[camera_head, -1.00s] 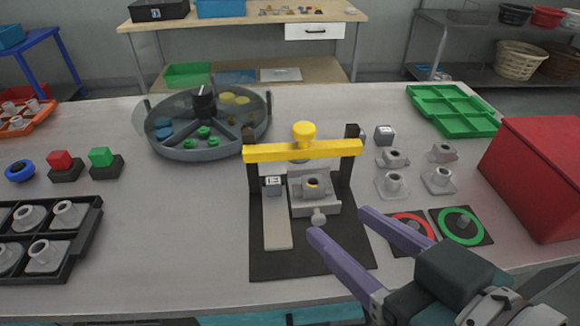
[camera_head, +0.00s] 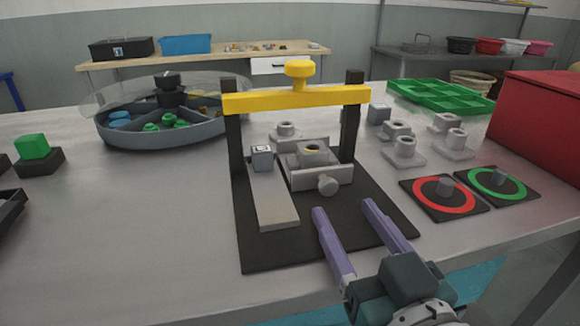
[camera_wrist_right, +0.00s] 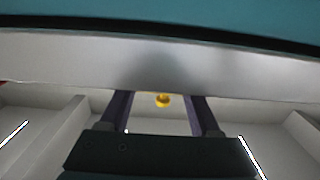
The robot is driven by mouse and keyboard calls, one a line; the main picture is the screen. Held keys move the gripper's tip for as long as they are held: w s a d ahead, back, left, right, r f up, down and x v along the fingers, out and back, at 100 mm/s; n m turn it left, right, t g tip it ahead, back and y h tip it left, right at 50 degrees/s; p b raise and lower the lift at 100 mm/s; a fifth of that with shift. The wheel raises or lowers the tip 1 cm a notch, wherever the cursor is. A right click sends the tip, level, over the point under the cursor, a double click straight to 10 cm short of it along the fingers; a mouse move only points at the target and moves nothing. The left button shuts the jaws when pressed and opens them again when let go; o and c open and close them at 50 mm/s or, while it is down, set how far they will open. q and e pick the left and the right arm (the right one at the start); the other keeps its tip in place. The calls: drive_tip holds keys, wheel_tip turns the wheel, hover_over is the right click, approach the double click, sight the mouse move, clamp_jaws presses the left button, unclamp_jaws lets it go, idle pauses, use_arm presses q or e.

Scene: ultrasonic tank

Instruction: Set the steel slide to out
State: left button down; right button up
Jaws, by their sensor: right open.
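The fixture has a dark base plate (camera_head: 290,250) and a yellow crossbar (camera_head: 300,97) on two dark posts. My left gripper is out of view.
A flat grey strip (camera_head: 274,205) and a small marked block (camera_head: 262,158) lie left of the slide. Red-ringed (camera_head: 445,196) and green-ringed (camera_head: 497,184) pads lie to the right. Several grey parts, a green tray (camera_head: 440,95) and a red box (camera_head: 545,115) stand behind them.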

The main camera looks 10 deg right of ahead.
sight(330, 190)
drive_tip(key=shift+w+a+b, duration=0.1)
drive_tip(key=shift+w+b, duration=0.2)
drive_tip(key=shift+w, duration=2.1)
drive_tip(key=shift+c, duration=0.4)
clamp_jaws()
